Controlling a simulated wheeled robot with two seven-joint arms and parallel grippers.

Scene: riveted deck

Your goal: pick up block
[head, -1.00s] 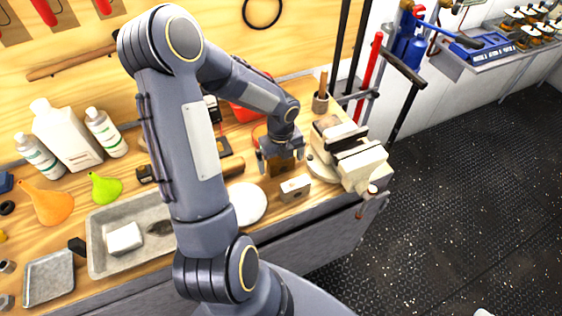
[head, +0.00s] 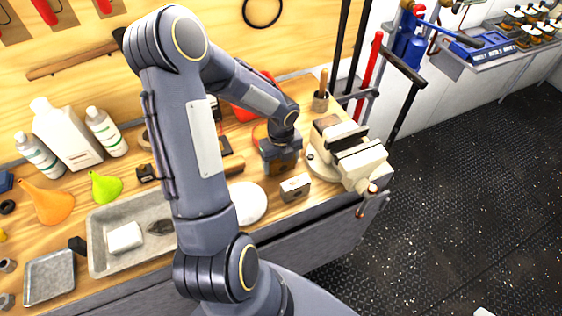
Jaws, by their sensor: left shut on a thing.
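My left gripper (head: 281,165) points down at the workbench, left of the vise. It is shut on a brown block (head: 284,167), which is mostly hidden by the fingers and the gripper body. The block appears to be at bench level; whether it touches the bench is hard to tell. A pale grey block with a dark hole (head: 295,188) stands just in front of the gripper, close to it. My right gripper is not in view.
A vise (head: 358,165) stands close on the right. A white round disc (head: 249,203) lies at the left front. A grey tray (head: 97,247) with a white block (head: 124,238) lies further left, near an orange funnel (head: 50,205) and white bottles (head: 66,135).

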